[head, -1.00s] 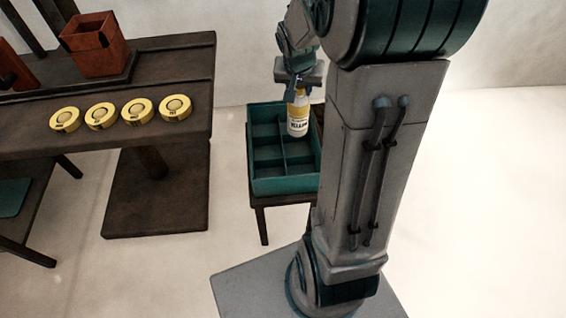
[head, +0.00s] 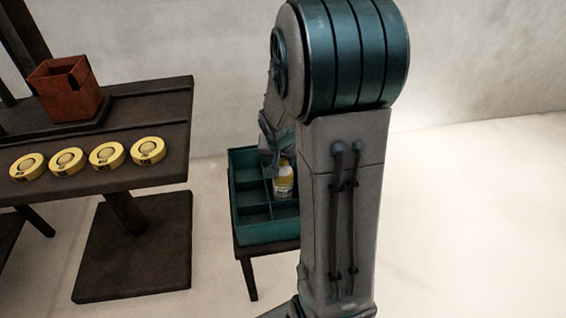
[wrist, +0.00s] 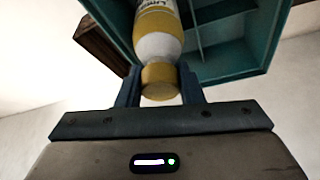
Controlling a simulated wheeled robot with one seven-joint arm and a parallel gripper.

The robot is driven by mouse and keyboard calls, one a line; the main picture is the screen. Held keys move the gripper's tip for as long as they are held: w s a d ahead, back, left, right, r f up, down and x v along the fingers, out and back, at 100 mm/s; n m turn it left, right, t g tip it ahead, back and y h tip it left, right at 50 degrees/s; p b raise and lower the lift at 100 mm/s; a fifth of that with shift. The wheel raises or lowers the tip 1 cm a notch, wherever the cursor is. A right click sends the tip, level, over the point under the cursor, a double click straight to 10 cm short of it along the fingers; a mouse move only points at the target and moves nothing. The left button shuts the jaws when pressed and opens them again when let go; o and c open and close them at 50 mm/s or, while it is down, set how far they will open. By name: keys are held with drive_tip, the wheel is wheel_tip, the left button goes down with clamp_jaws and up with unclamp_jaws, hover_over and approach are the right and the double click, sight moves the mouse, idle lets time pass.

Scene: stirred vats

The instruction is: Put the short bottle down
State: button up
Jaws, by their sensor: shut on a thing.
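The short bottle (head: 283,181), white and yellow with a yellow cap, stands about upright in or just over a right-hand compartment of the teal divided crate (head: 238,234). My gripper (head: 274,165) is above it, partly hidden by my own arm. In the wrist view the fingers (wrist: 158,88) are shut on the bottle (wrist: 158,45) at its cap end, with the crate (wrist: 262,62) beyond. Whether the bottle's base touches the crate floor cannot be told.
The crate rests on a small dark stand (head: 251,280). To the left a dark table (head: 165,110) carries several yellow round tins (head: 70,160) and an open red-brown box (head: 68,92). The crate's left compartments look empty.

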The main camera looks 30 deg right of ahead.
drive_tip(key=shift+f, duration=0.2)
drive_tip(key=o, duration=1.1)
drive_tip(key=shift+r, duration=0.1)
drive_tip(key=shift+c, duration=0.2)
drive_tip(key=shift+r, duration=0.1)
drive_tip(key=shift+r, duration=0.3)
drive_tip(key=p+v, duration=0.4)
drive_tip(key=v, duration=0.7)
drive_tip(key=s+a+r+n+g+y, duration=0.1)
drive_tip(key=s+a+n+g+y, duration=0.1)
drive_tip(key=s+a+n, duration=0.4)
drive_tip(key=s+a, duration=0.5)
drive_tip(key=s, duration=0.4)
drive_tip(key=shift+s+a+r+n, duration=0.15)
drive_tip(key=shift+a+r+n, duration=0.05)
drive_tip(key=shift+a+n, duration=0.2)
